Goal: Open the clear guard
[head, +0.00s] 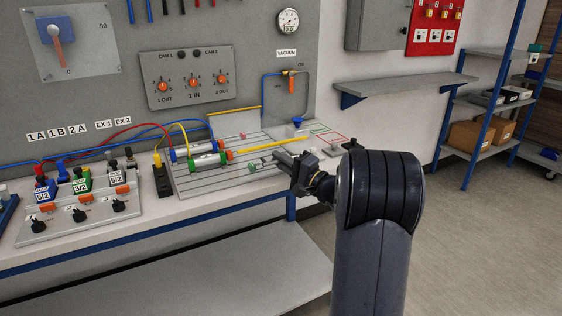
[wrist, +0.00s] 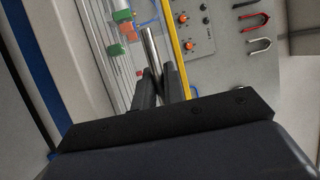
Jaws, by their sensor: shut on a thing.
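My gripper (head: 281,157) reaches in from the right, low over the grooved bench plate. In the wrist view my gripper (wrist: 158,74) has its two dark fingers close together at the near end of a silver metal rod (wrist: 150,45). The fingers are shut on this rod. I cannot tell whether the rod belongs to the clear guard. A green-ended cylinder (head: 208,161) lies on the plate left of my gripper.
A yellow strip (head: 270,144) runs just behind my gripper. A valve row (head: 80,210) stands at the left. A panel with orange knobs (head: 193,83) is on the back wall. An empty wall shelf (head: 405,88) and open floor (head: 480,240) are at the right.

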